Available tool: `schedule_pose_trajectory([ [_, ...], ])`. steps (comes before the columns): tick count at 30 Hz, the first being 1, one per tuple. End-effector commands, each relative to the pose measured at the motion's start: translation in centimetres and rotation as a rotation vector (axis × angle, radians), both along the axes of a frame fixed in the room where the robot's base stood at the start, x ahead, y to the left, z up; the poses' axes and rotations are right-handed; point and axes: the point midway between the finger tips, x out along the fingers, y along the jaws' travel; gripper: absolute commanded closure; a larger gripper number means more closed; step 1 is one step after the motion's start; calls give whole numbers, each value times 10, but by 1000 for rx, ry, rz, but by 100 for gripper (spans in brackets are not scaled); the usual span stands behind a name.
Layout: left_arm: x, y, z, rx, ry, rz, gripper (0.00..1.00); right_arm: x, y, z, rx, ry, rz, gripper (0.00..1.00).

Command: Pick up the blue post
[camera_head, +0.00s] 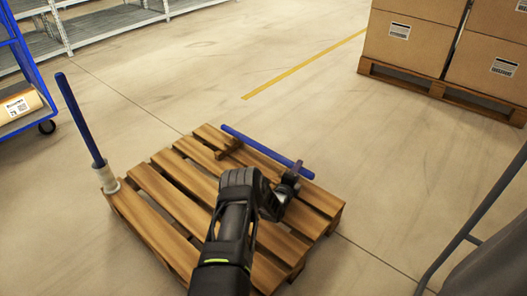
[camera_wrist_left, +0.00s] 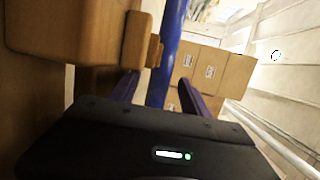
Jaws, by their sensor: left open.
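One blue post (camera_head: 255,146) lies slanted across the far side of the wooden pallet (camera_head: 160,198), resting near a small wooden block. A second blue post (camera_head: 80,120) stands upright, slightly tilted, in a pale holder (camera_head: 107,178) at the pallet's left corner. My left gripper (camera_head: 290,180) is over the pallet at the near right end of the lying post. In the left wrist view the blue post (camera_wrist_left: 170,45) runs between the two purple fingers of my left gripper (camera_wrist_left: 160,92). The jaws are open; contact cannot be told. My right gripper is not in view.
A blue cart (camera_head: 38,75) with a parcel stands at the left. Metal shelving (camera_head: 110,25) is at the back left. Stacked cartons (camera_head: 410,45) sit on another pallet at the back right. A grey rail (camera_head: 470,225) is at the right edge. Floor behind the pallet is clear.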

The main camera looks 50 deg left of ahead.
Motion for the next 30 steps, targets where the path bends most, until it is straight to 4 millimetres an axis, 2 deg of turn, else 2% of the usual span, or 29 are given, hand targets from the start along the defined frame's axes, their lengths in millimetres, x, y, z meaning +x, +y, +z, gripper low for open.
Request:
schedule_pose_trajectory([
  [9,0,0,0,0,0,0,47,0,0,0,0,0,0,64],
  [27,0,0,0,0,0,0,96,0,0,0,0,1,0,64],
  [30,0,0,0,0,0,0,100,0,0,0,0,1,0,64],
])
